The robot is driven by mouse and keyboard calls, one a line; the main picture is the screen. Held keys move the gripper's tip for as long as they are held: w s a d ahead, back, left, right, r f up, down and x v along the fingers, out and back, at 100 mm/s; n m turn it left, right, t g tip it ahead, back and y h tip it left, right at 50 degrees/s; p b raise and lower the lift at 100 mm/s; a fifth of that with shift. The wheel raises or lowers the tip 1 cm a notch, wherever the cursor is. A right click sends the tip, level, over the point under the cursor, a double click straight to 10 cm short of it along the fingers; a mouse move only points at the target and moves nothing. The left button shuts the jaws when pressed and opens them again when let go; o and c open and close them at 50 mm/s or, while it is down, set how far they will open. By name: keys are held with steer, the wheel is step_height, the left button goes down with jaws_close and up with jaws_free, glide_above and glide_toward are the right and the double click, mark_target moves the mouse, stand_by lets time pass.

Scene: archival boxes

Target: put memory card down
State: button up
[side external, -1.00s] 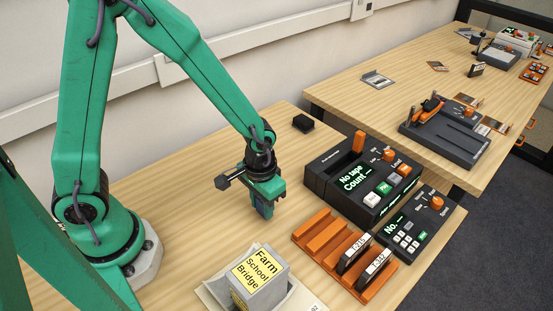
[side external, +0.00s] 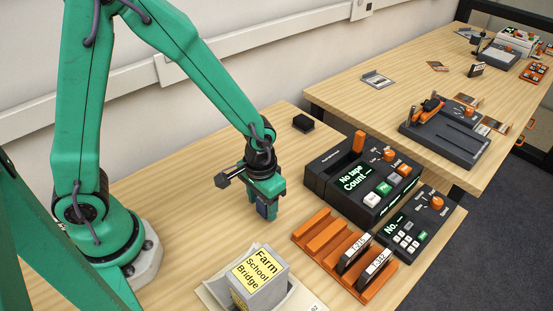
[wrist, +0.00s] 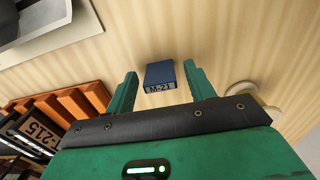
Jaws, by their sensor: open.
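The memory card is a small dark blue block (wrist: 160,73) with a white printed label on its near edge. In the wrist view it stands on the wooden table between my two green fingers, with a gap on each side. My gripper (wrist: 160,70) is open around the card. In the side external view my gripper (side external: 267,209) is low over the table, left of the orange rack, and the card (side external: 263,210) shows partly between the fingers. The fingers hide part of it there.
An orange slotted rack (side external: 318,233) holds two labelled cassettes at its right. A dark console reading "No tape" (side external: 362,178) and a smaller keypad unit (side external: 418,226) stand behind. A grey labelled box (side external: 262,285) is in front. A small black block (side external: 303,123) lies near the back edge.

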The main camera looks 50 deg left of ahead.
step_height(320, 180, up, 12)
steer(key=shift+f, duration=0.2)
stand_by(0.4)
stand_by(0.5)
steer(key=s+a+r+t, duration=0.5)
steer(key=s+a+r, duration=0.3)
steer(key=a+r, duration=0.2)
steer(key=shift+s+r+t, duration=0.3)
steer(key=shift+r, duration=0.5)
stand_by(0.9)
